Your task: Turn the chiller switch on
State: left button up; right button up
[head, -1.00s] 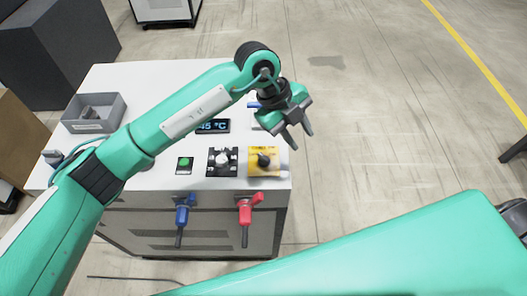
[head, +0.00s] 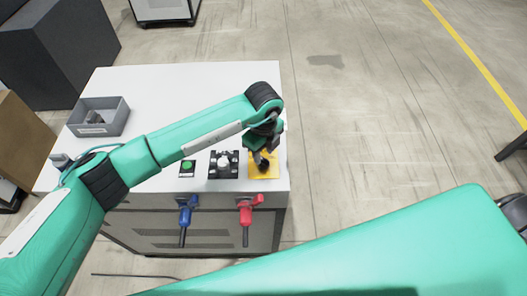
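The yellow switch plate (head: 257,171) with a black rotary knob sits at the front right corner of the white cabinet top (head: 180,80). I take it for the chiller switch; its label is covered. My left gripper (head: 265,158) points down over the knob, its fingers at or just above it. The knob is mostly hidden, and I cannot tell whether the fingers touch it or how far apart they are. My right gripper is out of the picture.
Left of the plate are a white knob on a black base (head: 223,163) and a green button (head: 187,166). Blue (head: 184,215) and red (head: 245,214) valve handles hang on the cabinet front. A grey bin (head: 100,116) stands at the back left.

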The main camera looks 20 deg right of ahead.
aim_at(264, 163)
pick_arm(q)
jog(key=shift+f, duration=1.4)
grip_shut()
